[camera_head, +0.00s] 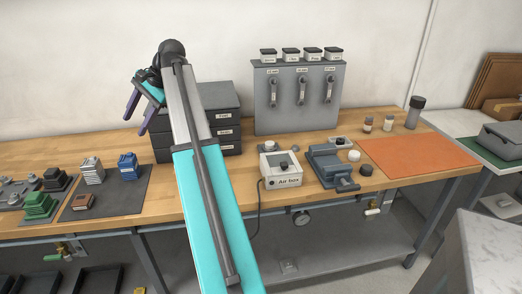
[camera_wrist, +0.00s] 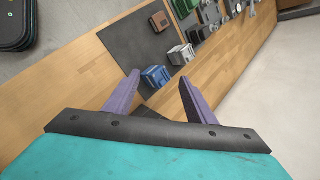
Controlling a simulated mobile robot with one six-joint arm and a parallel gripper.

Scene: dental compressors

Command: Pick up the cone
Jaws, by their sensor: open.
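I cannot make out a clear cone in either view. My gripper (camera_head: 138,116) is at the upper left in the head view, above the wooden bench, with its two purple fingers apart and nothing between them. In the wrist view my gripper (camera_wrist: 159,78) also shows open. A blue block-like part (camera_wrist: 155,76) appears just beyond its fingertips, on a dark mat (camera_wrist: 127,38). The blue part also stands on the mat in the head view (camera_head: 127,166). My arm hides part of the bench.
Dark stacked drawers (camera_head: 222,130) stand behind my arm. Grey, green and brown parts lie at left. An Air-box (camera_head: 283,175), a grey vise-like device (camera_head: 328,163), small bottles (camera_head: 388,122) and an orange mat (camera_head: 410,155) are at right. Bare wood lies around the dark mat.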

